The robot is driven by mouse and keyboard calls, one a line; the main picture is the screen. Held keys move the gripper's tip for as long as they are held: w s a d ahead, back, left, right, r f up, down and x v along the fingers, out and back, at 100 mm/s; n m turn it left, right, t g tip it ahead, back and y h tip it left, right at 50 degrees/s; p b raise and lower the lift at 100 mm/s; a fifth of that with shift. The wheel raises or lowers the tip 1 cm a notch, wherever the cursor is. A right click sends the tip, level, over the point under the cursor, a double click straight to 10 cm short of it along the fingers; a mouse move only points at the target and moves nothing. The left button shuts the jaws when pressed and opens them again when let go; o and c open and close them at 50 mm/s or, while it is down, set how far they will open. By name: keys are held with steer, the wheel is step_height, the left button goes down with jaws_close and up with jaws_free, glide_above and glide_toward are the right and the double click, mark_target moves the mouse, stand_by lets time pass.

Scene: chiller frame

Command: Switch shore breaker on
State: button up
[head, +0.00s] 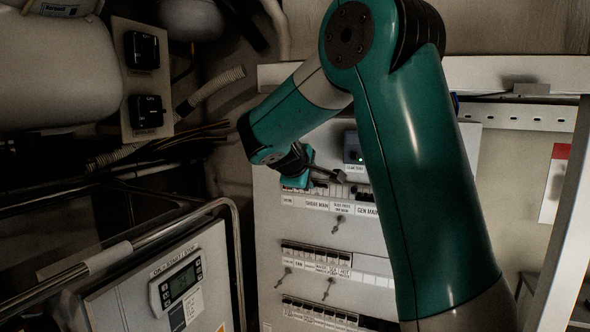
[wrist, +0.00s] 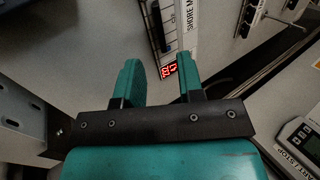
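The breaker panel (head: 375,243) has a top row with a "SHORE MAIN" label (head: 317,204); my gripper hides part of the breakers above it. In the wrist view a "SHORE M..." label (wrist: 191,18) runs beside a breaker strip (wrist: 160,28), cut off by the top edge. I cannot tell the shore breaker's lever position. My gripper (head: 304,174) is in front of the top row's left part. In the wrist view its two teal fingers (wrist: 159,60) stand apart with nothing held between them.
A "GEN MAIN" label (head: 367,211) is right of the shore label. Small hanging keys (head: 338,223) and lower breaker rows (head: 317,254) are below. A metal rail (head: 150,239) and a control box with a screen (head: 180,282) stand at the lower left.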

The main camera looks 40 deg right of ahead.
steer(key=b+v, duration=0.1)
steer(key=v, duration=0.9)
steer(key=shift+s+a, duration=0.15)
steer(key=shift+s, duration=0.05)
steer(key=shift+r, duration=0.1)
steer(key=s+a+f+n+t+y, duration=0.1)
steer(key=s+a+f+n+y, duration=0.15)
steer(key=a+f+y, duration=0.8)
steer(key=s+a+f+g+y, duration=0.2)
steer(key=s+a, duration=0.7)
steer(key=a, duration=0.1)
steer(key=s+a+f+g+y, duration=0.2)
steer(key=s+a+f+g, duration=0.1)
steer(key=s+a, duration=0.6)
steer(key=shift+s+a+y, duration=0.3)
steer(key=shift+a+y, duration=0.05)
steer(key=shift+a, duration=0.3)
